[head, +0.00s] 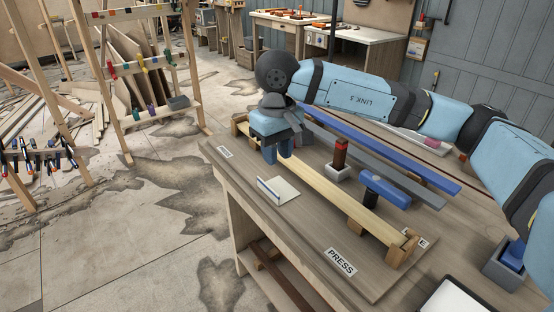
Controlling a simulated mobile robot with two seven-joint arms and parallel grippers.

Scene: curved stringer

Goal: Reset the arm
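My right gripper (277,152) hangs from the blue arm that comes in from the right in the head view. Its two blue fingers point down at the far left end of a pale wooden strip (335,196). The fingers show side by side with a narrow gap, and whether they touch or hold the strip is hidden. The strip lies along a wooden board (315,250) on the bench, with wooden blocks (401,248) at its near end. My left gripper is not in view.
Blue (400,160) and grey (385,164) strips lie behind. A grey box (503,268) is at right.

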